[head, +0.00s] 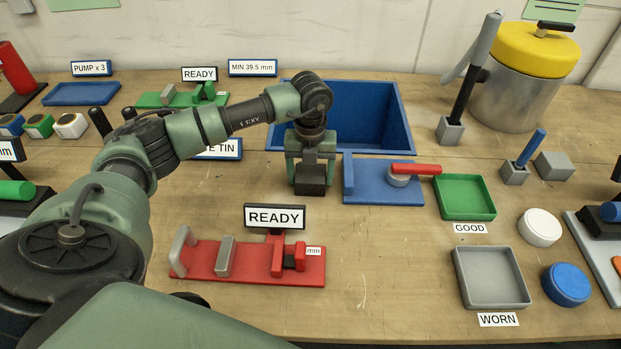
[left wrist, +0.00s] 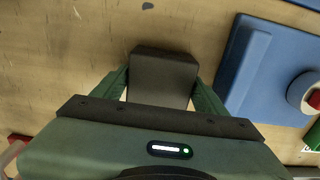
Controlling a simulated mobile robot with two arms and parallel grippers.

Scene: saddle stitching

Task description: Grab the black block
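The black block (head: 311,180) is a dark, plain block in front of the blue bin, at the middle of the table. My left gripper (head: 311,171) points down over it, with a green finger on each side. In the left wrist view the block (left wrist: 163,78) lies between the two fingertips (left wrist: 162,77), which appear to touch its opposite sides. The gripper looks shut on the block. Whether the block's underside rests on the table cannot be told. My right gripper is not in view.
A blue bin (head: 389,108) stands behind the gripper. A blue fixture (head: 386,190) with a red-handled part is just right. A red fixture (head: 203,259) with a READY sign (head: 275,217) lies in front. Green (head: 466,211) and grey (head: 506,297) trays are to the right.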

